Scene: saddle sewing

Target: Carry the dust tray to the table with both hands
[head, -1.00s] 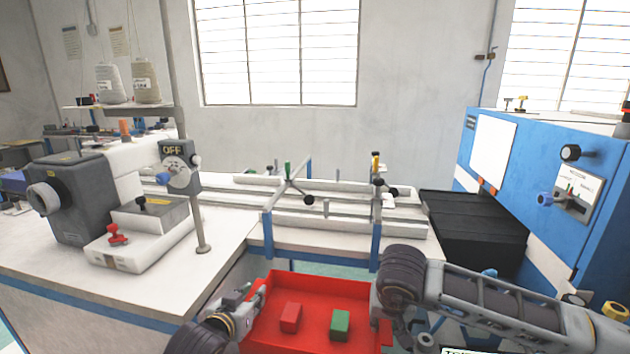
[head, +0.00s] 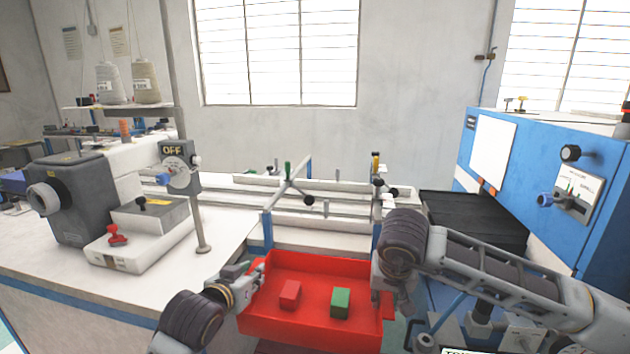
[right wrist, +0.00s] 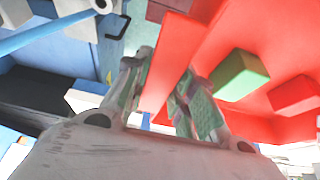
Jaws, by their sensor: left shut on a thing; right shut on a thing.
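The red dust tray (head: 315,333) is held between my two grippers in the lower middle of the head view. A red block (head: 290,294) and a green block (head: 340,302) lie in it. My left gripper (head: 256,276) is shut on the tray's left side. My right gripper (head: 382,290) is shut on its right side; in the right wrist view its fingers (right wrist: 163,95) are on either side of the red tray wall. The white table (head: 225,265) is behind and left of the tray. The exact grip of the left fingertips is too small to tell.
On the table stand a grey-and-white sewing machine (head: 75,195), a post with an OFF dial (head: 179,170) and white rails with clamps (head: 330,215). A blue machine (head: 530,185) with a black bed (head: 470,220) stands at the right. Bare table top shows at the front left.

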